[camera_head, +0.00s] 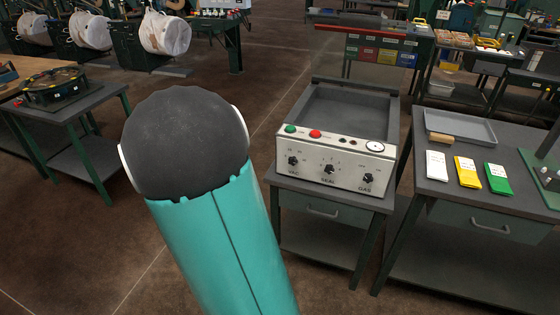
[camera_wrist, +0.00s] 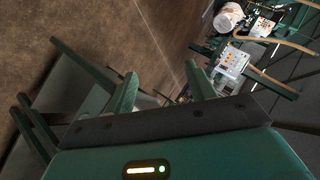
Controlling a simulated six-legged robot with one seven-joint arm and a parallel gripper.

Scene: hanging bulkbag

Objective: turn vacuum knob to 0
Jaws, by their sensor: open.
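The vacuum sealer (camera_head: 340,150) stands on a small grey table in the head view, with its lid up and a dark, empty-looking chamber. Its front panel has three black knobs. The vacuum knob (camera_head: 293,160) is the leftmost, above the label VAC; its exact setting is too small to read. My gripper (camera_wrist: 162,82) shows in the wrist view, its two green fingers wide apart with nothing between them. It is out of sight in the head view, where my teal arm stands left of the sealer. The vacuum knob cannot be made out in the wrist view.
The SEAL knob (camera_head: 329,168) and GAS knob (camera_head: 368,178) sit to the right on the panel. A green button (camera_head: 291,129) and a red button (camera_head: 315,134) are above. A table (camera_head: 450,195) with packets and a grey tray stands close at right.

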